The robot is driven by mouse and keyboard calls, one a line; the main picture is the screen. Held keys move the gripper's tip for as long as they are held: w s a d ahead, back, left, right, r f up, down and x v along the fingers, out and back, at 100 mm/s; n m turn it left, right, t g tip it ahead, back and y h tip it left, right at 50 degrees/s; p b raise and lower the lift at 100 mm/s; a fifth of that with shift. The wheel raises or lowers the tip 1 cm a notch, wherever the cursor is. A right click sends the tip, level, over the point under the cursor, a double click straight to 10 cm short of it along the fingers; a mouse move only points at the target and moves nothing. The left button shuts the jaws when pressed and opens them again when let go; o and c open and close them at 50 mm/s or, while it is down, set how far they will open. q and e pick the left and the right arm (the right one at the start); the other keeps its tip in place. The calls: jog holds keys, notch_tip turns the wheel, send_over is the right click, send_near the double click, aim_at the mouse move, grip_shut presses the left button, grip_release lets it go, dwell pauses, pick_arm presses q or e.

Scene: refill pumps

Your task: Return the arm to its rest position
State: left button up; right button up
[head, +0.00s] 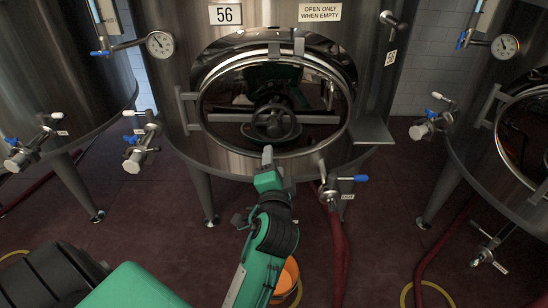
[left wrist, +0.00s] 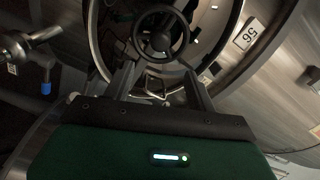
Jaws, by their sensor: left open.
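My left arm, green and black, reaches up the middle of the head view. Its gripper (head: 267,156) is in front of the lower rim of the oval hatch on tank 56, just below the dark handwheel (head: 274,121). The left wrist view shows the open fingers (left wrist: 160,85) with nothing between them, and the handwheel (left wrist: 161,32) beyond. The hatch door (head: 230,105) sits in its frame, and its glossy face mirrors the room. I cannot tell from the head view how far the fingertips are from the wheel. My right gripper is not in view.
A valve with a blue handle (head: 352,178) sticks out right of my gripper, with a red hose (head: 338,250) below. A metal shelf (head: 372,133) juts out at the hatch's right. An orange bucket (head: 287,279) stands behind my forearm. More tanks stand left and right.

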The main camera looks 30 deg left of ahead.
pick_arm(q)
jog(key=shift+s, duration=0.15)
jog(key=shift+d, duration=0.1)
dwell(0.3)
